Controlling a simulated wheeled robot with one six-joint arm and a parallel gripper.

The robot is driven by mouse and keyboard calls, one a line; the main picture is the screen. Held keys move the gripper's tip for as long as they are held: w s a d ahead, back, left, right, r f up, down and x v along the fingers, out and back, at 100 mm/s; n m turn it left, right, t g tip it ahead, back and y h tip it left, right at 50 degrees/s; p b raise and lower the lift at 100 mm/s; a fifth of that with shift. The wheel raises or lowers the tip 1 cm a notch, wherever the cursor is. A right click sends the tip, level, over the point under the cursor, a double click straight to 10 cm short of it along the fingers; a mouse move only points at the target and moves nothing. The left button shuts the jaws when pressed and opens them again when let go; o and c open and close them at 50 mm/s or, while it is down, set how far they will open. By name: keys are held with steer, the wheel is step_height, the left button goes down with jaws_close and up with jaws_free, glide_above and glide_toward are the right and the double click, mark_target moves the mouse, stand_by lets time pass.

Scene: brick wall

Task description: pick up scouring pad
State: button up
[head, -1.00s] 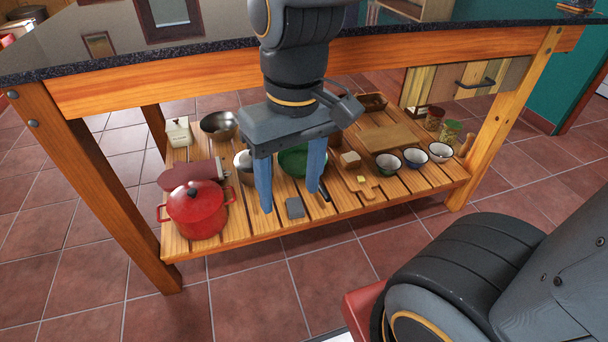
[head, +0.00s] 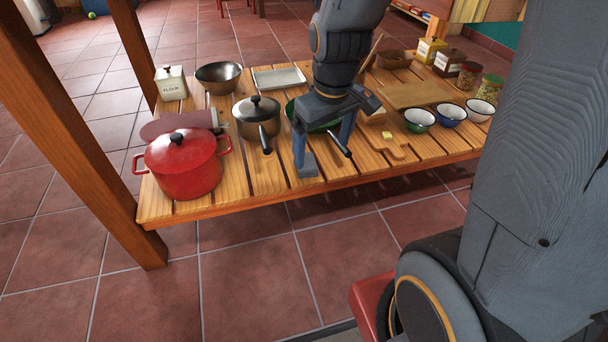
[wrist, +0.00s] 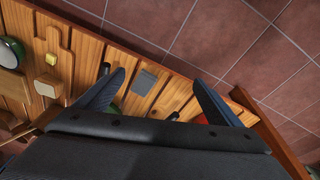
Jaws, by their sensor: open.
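The scouring pad is a small grey block (head: 308,167) lying on the slatted wooden shelf (head: 240,207) near its front edge. In the wrist view the pad (wrist: 144,82) shows between the two blue fingers, nearer the left one. My gripper (head: 322,153) points down over the shelf, open and empty. In the head view its left finger overlaps the pad and hides part of it. I cannot tell the exact height of the fingertips above it; the wrist view gripper (wrist: 159,79) shows no contact.
A green pan (head: 313,116) with a dark handle lies behind my fingers. A lidded saucepan (head: 256,118) and a red pot (head: 183,168) stand to the left. A small cutting board (head: 396,147), a yellow block (head: 387,136) and bowls (head: 419,119) are to the right. The front floor is clear.

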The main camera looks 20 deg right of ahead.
steer(key=w+f+n+g, duration=0.1)
steer(key=w+f+n, duration=0.45)
steer(key=w, duration=0.25)
steer(key=n+g, duration=0.1)
steer(key=n, duration=0.7)
glide_toward(306, 165)
steer(key=shift+w+f+m, duration=0.25)
steer(key=shift+w+f, duration=0.45)
steer(key=shift+w, duration=0.25)
steer(key=shift+f+b, duration=0.75)
steer(key=shift+f, duration=0.7)
step_height(306, 165, down, 5)
steer(key=b, duration=0.4)
steer(key=shift+s, duration=0.15)
steer(key=c, duration=1.1)
steer(key=shift+c, duration=0.2)
steer(key=shift+r, duration=0.2)
